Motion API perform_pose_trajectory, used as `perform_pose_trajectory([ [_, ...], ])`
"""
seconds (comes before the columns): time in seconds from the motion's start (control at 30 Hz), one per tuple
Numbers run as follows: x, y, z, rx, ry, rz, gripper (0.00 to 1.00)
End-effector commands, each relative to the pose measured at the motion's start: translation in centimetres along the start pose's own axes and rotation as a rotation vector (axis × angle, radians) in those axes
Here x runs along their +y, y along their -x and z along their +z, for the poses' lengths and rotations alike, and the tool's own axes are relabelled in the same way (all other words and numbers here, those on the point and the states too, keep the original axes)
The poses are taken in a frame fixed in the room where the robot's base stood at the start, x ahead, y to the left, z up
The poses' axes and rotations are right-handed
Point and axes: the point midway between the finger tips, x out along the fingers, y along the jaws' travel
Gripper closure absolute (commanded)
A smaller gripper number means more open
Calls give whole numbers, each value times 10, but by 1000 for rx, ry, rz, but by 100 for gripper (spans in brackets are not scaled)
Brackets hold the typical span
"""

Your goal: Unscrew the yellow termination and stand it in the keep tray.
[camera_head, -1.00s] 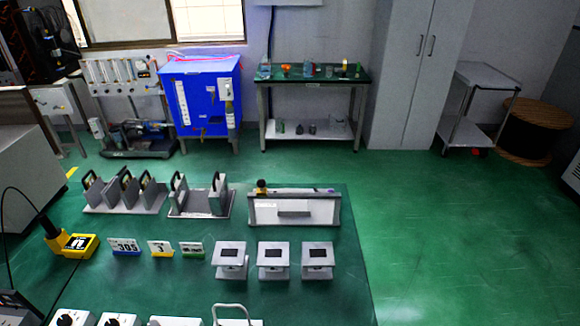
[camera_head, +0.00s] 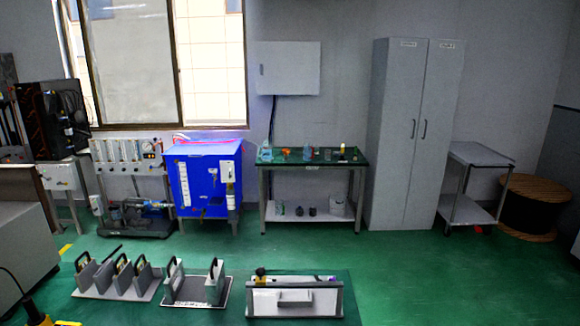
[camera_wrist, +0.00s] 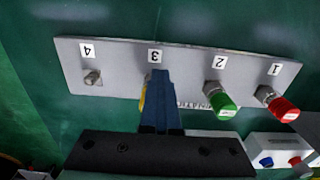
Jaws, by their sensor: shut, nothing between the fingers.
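The wrist view shows a grey panel (camera_wrist: 120,55) with ports labelled 4, 3, 2 and 1 from left to right. The blue fingers of my gripper (camera_wrist: 158,75) are shut and empty, in front of port 3. A yellow sliver (camera_wrist: 143,97), probably the yellow termination, shows at the left edge of the fingers; the rest is hidden behind them. I cannot tell whether they touch. A green termination (camera_wrist: 223,102) is on port 2 and a red termination (camera_wrist: 280,104) on port 1. Port 4 has a bare metal connector (camera_wrist: 93,77). I cannot identify the keep tray.
In the head view, a grey box-like holder (camera_head: 322,299) stands at the bench's far edge, beside a rack with upright plates (camera_head: 200,285) and another rack (camera_head: 118,282). The wrist view shows a white unit with blue and red knobs (camera_wrist: 275,145) at lower right.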

Motion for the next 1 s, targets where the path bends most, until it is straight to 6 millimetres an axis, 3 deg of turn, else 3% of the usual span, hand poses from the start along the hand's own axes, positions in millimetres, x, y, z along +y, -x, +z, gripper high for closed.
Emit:
perform_pose_trajectory([
  [1.0,20,3,-5,13,-5,3,100],
])
